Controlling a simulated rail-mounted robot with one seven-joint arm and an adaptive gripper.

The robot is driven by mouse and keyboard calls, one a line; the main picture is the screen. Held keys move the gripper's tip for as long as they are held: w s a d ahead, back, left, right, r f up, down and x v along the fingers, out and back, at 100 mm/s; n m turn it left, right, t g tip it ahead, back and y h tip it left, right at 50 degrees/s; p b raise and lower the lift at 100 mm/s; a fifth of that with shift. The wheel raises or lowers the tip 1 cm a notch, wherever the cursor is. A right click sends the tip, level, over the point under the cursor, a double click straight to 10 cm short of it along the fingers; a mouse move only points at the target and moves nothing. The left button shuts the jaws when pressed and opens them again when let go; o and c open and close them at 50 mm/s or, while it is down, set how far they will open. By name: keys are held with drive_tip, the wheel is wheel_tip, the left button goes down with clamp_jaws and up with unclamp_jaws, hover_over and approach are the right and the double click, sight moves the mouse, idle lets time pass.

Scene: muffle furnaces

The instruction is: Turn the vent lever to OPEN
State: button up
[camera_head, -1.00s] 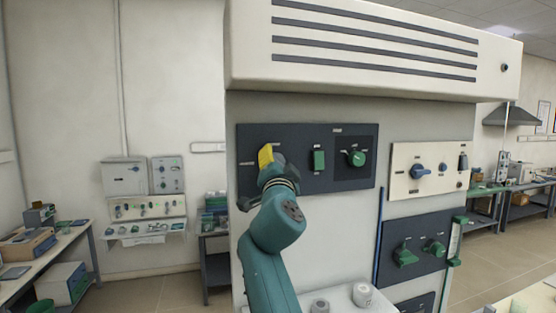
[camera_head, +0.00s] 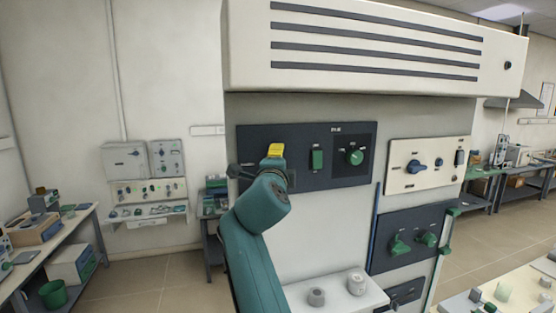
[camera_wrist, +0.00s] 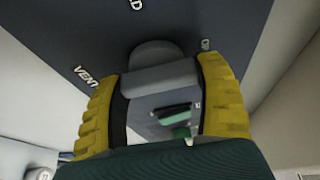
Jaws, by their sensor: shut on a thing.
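The grey vent lever (camera_wrist: 154,78) lies between my two yellow fingers in the wrist view. Its rounded hub (camera_wrist: 154,53) meets the dark panel behind it. My gripper (camera_wrist: 160,76) is shut on the lever, one finger at each end of the visible bar. The VENT lettering (camera_wrist: 87,77) shows left of the lever. A label at the right (camera_wrist: 206,44) is partly covered by a finger, and only a "D" shows of another at the top. In the head view my gripper (camera_head: 275,151) is at the left part of the dark panel (camera_head: 336,176), and hides the lever.
A white ledge (camera_head: 336,299) holds two small grey pieces below.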

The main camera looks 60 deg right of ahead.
drive_tip(key=shift+m, duration=0.3)
drive_tip(key=o, duration=1.2)
drive_tip(key=v, duration=1.2)
drive_tip(key=shift+r, duration=0.1)
